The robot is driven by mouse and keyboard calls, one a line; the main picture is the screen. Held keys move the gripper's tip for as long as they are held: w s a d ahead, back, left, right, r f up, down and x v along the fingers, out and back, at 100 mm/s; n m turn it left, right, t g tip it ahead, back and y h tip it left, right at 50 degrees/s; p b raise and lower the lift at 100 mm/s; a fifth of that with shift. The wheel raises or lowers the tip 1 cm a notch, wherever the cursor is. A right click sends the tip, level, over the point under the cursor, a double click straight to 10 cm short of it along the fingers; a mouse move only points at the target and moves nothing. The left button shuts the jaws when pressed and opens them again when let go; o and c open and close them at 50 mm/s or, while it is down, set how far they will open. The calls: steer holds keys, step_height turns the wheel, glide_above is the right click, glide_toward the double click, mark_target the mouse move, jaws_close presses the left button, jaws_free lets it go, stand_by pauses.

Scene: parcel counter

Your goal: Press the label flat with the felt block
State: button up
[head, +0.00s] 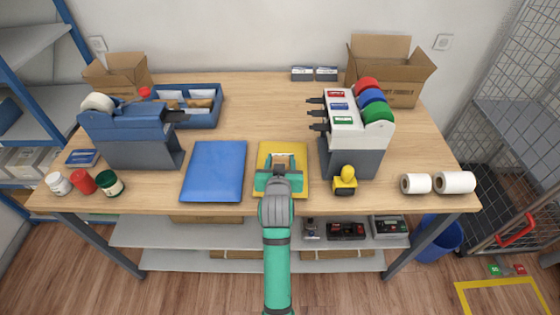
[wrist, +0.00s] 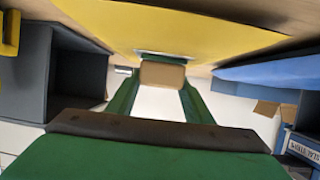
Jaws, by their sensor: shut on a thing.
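A yellow mailer (head: 301,180) lies flat on the counter at the front middle; in the wrist view it fills the top (wrist: 170,28). My gripper (head: 279,164) is over it, pointing down. In the wrist view my green fingers are shut on a small tan block (wrist: 162,75), which looks like the felt block. A thin pale strip (wrist: 165,56), perhaps the label's edge, shows between the block and the yellow surface. The block is at or very close to the mailer; I cannot tell whether it touches. My gripper hides most of the label in the head view.
A blue mailer (head: 214,170) lies left of the yellow one. A tape dispenser with coloured rolls (head: 352,135) and a yellow-knobbed tool (head: 345,181) stand close on the right. A blue-grey dispenser (head: 130,135) stands at left.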

steer(key=shift+w+r, duration=0.1)
steer(key=shift+r, duration=0.5)
steer(key=shift+a+r, duration=0.2)
steer(key=shift+r, duration=0.6)
steer(key=shift+s+d+r, duration=0.2)
steer(key=shift+d+r, duration=0.3)
steer(key=shift+r, duration=0.55)
steer(key=shift+a+r, duration=0.2)
steer(key=shift+r, duration=0.3)
